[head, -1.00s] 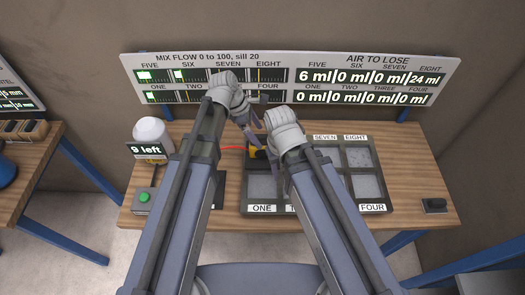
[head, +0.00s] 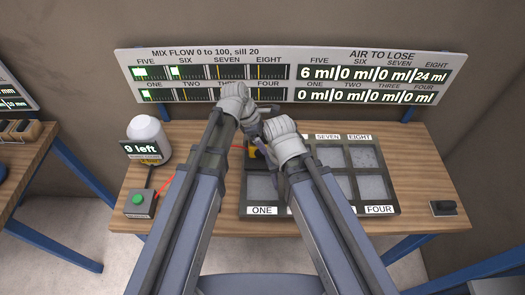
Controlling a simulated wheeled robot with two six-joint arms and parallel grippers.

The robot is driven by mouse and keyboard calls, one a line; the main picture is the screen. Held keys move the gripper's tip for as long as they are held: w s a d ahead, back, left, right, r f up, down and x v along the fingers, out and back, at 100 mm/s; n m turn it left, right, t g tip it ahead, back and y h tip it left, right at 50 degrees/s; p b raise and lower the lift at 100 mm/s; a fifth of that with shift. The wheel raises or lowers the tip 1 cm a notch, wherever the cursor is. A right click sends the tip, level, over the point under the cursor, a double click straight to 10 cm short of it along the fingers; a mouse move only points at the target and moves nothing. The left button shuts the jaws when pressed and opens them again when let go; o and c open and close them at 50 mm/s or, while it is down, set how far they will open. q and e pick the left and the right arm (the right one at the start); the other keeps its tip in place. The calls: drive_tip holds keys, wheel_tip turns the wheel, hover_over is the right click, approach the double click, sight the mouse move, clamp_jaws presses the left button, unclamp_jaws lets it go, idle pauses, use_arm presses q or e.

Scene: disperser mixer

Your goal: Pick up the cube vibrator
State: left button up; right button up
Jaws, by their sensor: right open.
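The cube vibrator, as I take it, is the small yellow-orange piece (head: 252,150) at the back left of the mould tray, with a red cable at its left side. My arms and grippers hide much of it. My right gripper (head: 268,148) is open just to the right of the yellow piece and above the tray. Its fingertips are mostly hidden, and I cannot tell whether they touch the piece. My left gripper (head: 259,122) is behind and above it, close to the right gripper. Its jaws are too small and overlapped to read.
The dark mould tray (head: 398,211) has several grey-filled compartments. On the left are a white bottle (head: 146,131), a "9 left" display (head: 144,149) and a green-button box (head: 140,203). A small black block (head: 443,208) lies right. A display panel (head: 305,52) stands behind.

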use_arm(q)
clamp_jaws()
idle(0.6)
